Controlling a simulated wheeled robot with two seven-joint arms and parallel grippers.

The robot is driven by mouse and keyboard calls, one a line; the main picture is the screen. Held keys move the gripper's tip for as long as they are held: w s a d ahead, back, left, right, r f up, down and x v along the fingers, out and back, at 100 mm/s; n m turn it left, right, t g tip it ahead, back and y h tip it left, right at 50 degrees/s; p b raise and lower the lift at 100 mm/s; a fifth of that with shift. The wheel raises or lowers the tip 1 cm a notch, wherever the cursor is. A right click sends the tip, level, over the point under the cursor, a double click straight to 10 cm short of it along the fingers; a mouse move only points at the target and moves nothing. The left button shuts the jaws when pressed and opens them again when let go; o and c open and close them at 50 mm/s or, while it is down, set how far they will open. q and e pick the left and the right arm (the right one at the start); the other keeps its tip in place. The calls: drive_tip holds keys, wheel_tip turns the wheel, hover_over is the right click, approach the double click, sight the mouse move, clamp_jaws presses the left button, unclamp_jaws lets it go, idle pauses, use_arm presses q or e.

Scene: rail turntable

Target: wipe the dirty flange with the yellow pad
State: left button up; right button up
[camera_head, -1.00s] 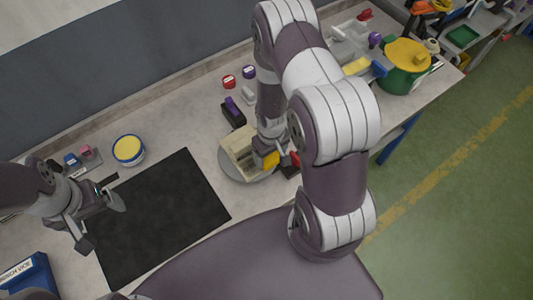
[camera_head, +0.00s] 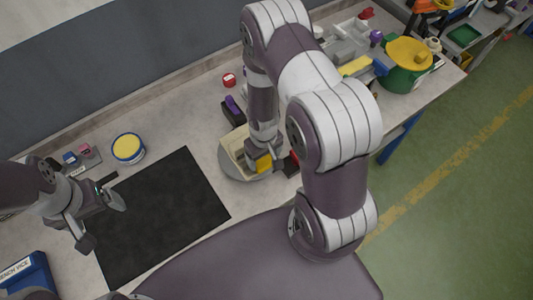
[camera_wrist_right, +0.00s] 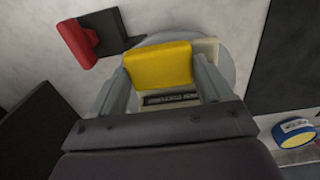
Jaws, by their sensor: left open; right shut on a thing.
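The yellow pad (camera_head: 263,163) is between the fingers of my right gripper (camera_head: 262,158), which is shut on it. In the right wrist view the pad (camera_wrist_right: 160,65) hides much of a beige box-shaped part (camera_wrist_right: 207,48) behind it. This beige part (camera_head: 233,150) sits on a round grey turntable (camera_head: 233,172). A dark lettered strip (camera_wrist_right: 172,98) shows below the pad. I cannot make out the flange or any dirt on it, nor whether the pad touches the part. My left gripper (camera_head: 101,222) is open and empty over the left edge of the black mat (camera_head: 165,215).
A purple-topped dark block (camera_head: 233,110) and a red round piece (camera_head: 229,80) stand behind the turntable. A yellow-topped tin (camera_head: 128,148) stands behind the mat, and a green pot (camera_head: 405,75) at the right. The mat is clear.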

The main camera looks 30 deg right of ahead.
drive_tip(key=shift+a+f, duration=0.1)
drive_tip(key=shift+a, duration=0.3)
drive_tip(key=shift+s+a, duration=0.15)
drive_tip(key=shift+a, duration=0.15)
drive_tip(key=shift+a+b, duration=0.3)
drive_tip(key=shift+a, duration=0.7)
drive_tip(key=shift+a, duration=0.1)
drive_tip(key=shift+a, duration=0.2)
drive_tip(key=shift+s+a+b, duration=0.1)
drive_tip(key=shift+a+b, duration=0.2)
drive_tip(key=shift+a, duration=0.4)
